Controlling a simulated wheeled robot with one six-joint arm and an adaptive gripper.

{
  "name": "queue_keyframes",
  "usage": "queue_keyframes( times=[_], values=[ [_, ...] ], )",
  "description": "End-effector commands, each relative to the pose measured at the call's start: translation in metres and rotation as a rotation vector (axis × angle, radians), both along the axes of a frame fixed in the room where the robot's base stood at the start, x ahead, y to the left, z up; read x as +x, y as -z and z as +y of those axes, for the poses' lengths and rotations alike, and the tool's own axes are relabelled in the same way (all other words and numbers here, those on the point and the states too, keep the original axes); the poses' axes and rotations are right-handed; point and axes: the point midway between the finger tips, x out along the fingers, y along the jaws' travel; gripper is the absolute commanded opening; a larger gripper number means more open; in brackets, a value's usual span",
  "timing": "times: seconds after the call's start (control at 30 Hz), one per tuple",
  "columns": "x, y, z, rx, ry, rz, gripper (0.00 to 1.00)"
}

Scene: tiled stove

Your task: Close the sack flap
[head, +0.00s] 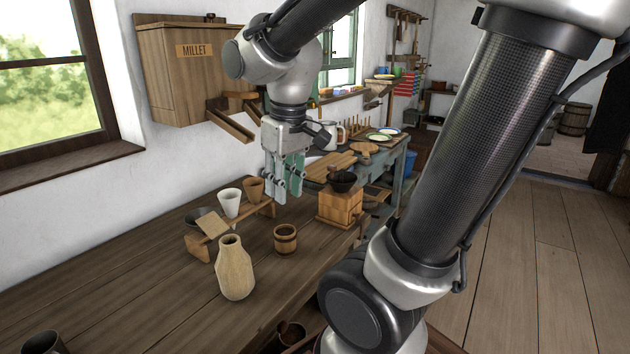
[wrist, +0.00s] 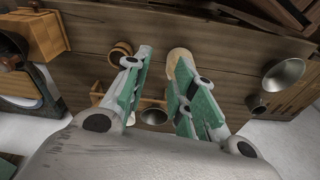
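The sack (head: 235,272) is a pale tan, bottle-shaped bag standing upright on the wooden bench, its mouth open. A flat tan square (head: 213,225), which looks like its flap, tilts up beside the mouth; I cannot tell clearly how it joins the sack. My gripper (head: 288,192) has green-padded fingers pointing down, above and behind the bench items, right of the sack and apart from it. In the wrist view my gripper (wrist: 164,58) has its fingers apart with nothing held. A tan rounded shape, likely the sack (wrist: 178,62), is partly hidden by the right finger; the flap is not clear there.
A wooden rack (head: 199,246) with a white cup (head: 230,203) and a brown cup (head: 254,188) stands behind the sack. A small wooden tub (head: 285,239) is to its right. A wooden box (head: 340,206) bears a dark bowl (head: 343,181). The bench's left front is mostly clear.

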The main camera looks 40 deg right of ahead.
Motion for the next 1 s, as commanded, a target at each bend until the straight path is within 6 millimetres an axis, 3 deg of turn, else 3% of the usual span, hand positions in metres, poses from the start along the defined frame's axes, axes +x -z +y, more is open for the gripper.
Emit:
queue_keyframes(
  times=[0.2,0.4,0.87,1.0],
  values=[
    [-0.037,-0.005,-0.019,0.011,0.056,-0.079,0.26],
    [-0.057,-0.01,-0.028,0.015,0.093,-0.137,0.26],
    [-0.064,-0.013,-0.032,0.016,0.108,-0.163,0.26],
    [-0.064,-0.012,-0.032,0.016,0.108,-0.163,0.51]
  ],
)
